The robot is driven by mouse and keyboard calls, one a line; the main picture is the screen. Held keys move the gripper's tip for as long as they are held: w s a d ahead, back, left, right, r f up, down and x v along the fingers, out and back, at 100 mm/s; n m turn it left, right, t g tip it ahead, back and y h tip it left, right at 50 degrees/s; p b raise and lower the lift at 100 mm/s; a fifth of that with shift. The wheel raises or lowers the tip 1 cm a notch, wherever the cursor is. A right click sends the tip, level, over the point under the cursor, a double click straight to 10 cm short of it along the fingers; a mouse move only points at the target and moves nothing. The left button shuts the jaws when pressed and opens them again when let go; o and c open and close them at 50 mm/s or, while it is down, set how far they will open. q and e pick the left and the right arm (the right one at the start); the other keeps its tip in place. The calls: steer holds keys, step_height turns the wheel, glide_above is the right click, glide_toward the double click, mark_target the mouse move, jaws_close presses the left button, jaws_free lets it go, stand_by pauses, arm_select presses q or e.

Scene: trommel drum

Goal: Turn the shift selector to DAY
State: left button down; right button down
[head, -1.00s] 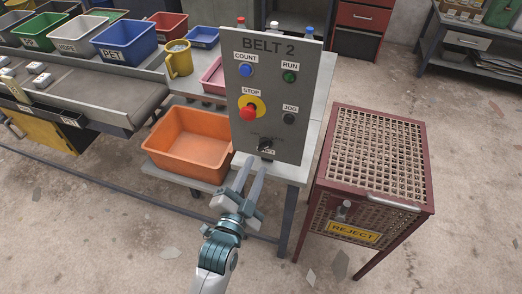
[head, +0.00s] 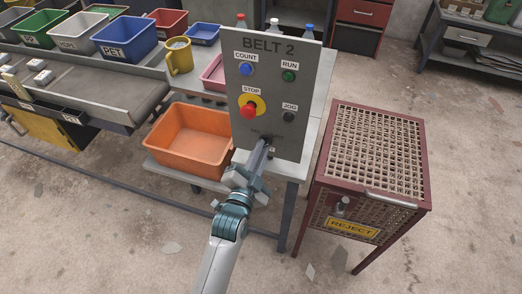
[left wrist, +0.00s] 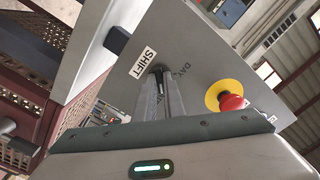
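The grey BELT 2 panel (head: 263,75) stands upright on a light bench. The shift selector (left wrist: 158,68) is a small dark knob low on the panel, mostly hidden by my fingers. In the left wrist view the SHIFT label (left wrist: 143,63) is beside it, and the DAY marking (left wrist: 182,72) is on its other side. My left gripper (head: 266,146) reaches the lower panel; it also shows in the left wrist view (left wrist: 160,78). Its fingers are close together with the knob between their tips. I cannot tell where the knob points. My right gripper is not in view.
The red STOP button (head: 249,110), blue COUNT button (head: 246,70), green RUN button (head: 289,76) and black JOG button (head: 289,117) sit above the selector. An orange bin (head: 195,138) is at left; a red mesh REJECT cage (head: 372,155) stands at right.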

arm_select(q)
steer(key=shift+n, duration=0.4)
steer(key=shift+n+p, duration=2.7)
steer(key=shift+n, duration=5.9)
steer(key=c, duration=1.8)
jaws_free()
steer(key=shift+c, duration=0.2)
